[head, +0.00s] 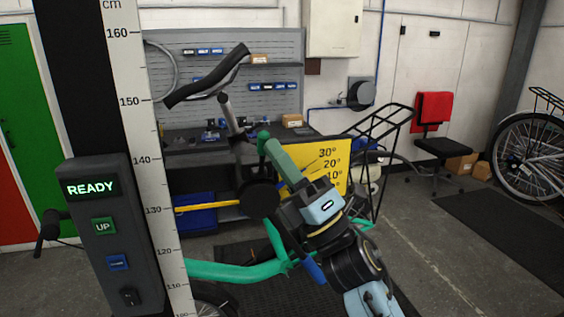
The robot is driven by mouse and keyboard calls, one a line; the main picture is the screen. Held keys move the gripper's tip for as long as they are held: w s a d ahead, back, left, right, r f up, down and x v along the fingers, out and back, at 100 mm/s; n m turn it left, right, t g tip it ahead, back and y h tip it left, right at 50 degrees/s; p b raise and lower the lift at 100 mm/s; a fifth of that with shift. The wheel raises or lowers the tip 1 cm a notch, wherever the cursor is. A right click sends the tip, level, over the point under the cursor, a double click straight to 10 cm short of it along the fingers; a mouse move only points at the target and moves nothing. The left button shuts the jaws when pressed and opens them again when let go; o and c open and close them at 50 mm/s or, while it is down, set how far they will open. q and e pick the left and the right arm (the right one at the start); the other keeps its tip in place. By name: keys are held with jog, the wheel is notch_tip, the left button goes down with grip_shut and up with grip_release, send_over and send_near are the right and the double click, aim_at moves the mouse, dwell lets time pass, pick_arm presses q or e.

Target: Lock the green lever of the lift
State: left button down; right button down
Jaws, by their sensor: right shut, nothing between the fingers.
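The lift's dark column stands at the left with a control box (104,235) whose display reads READY. A dark green bar-like part (285,163), which looks like the green lever, slants in the middle in front of a yellow angle plate (333,160) marked 30°, 20°, 10°. Its lower end is hidden by my right gripper (297,205). My right arm reaches in from the lower right. The right gripper is shut and empty, close to the green part; I cannot tell whether they touch. My left gripper is not in view.
A teal bike frame (235,272) and black handlebar (210,80) stand around the gripper. A measuring scale (150,165) runs up the column. A black disc (259,198) and yellow bar (206,207) lie just left of the gripper.

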jog(key=shift+d+r, duration=0.15)
jog(key=shift+r, duration=0.35)
jog(key=s+d+f+b, duration=0.3)
jog(key=s+d+f, duration=0.2)
jog(key=s+d, duration=0.4)
jog(key=shift+d+f, duration=0.15)
jog(key=shift+d, duration=0.1)
